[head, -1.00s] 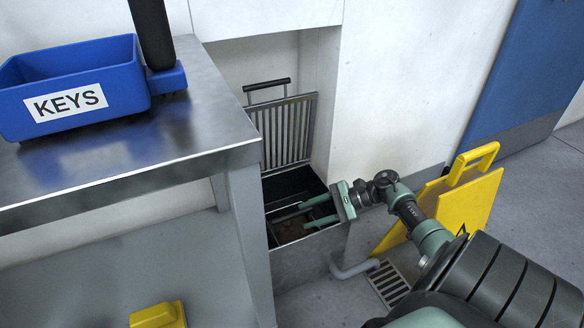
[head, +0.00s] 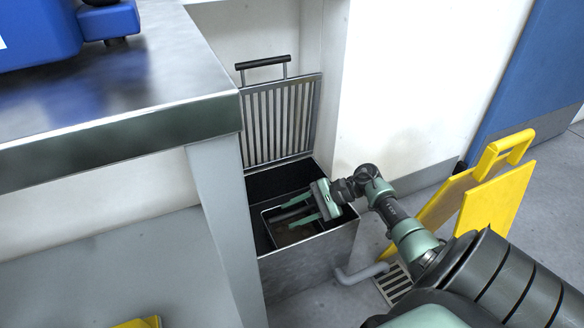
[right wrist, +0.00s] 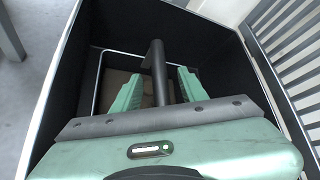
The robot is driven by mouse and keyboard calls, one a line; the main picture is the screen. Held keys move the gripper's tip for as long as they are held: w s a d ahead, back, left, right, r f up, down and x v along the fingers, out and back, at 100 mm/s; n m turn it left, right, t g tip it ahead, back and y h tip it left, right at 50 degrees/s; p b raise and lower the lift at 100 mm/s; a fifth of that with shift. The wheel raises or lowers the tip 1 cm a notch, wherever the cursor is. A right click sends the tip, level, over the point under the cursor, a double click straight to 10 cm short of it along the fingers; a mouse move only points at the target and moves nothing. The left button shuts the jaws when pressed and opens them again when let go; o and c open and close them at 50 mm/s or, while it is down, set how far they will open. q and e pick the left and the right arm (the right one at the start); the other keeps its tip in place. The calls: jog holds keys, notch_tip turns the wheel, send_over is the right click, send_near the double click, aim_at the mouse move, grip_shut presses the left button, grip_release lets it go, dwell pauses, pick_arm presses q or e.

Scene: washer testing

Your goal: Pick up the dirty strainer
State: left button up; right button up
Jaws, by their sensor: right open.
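The dirty strainer (head: 288,238) sits inside an open metal box (head: 310,265). It is a rectangular basket with a metal rim and a brownish bottom. Its dark handle bar shows in the right wrist view (right wrist: 157,72). My right gripper (head: 284,213) reaches into the box from the right, over the strainer. Its green fingers are open, one on each side of the handle bar, with gaps visible in the right wrist view (right wrist: 158,88). Part of the strainer is hidden by my gripper. My left gripper is not in view.
The slatted lid (head: 282,120) with a black handle stands open behind the box. A steel table (head: 120,110) with a blue bin (head: 35,35) stands at left. A yellow floor sign (head: 495,205), grey pipe (head: 360,273) and floor drain (head: 394,283) are at right.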

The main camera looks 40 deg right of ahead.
jog(key=shift+w+a+f, duration=0.15)
jog(key=shift+w+a, duration=0.1)
grip_shut()
jog(key=shift+s, duration=0.1)
dwell(1.1)
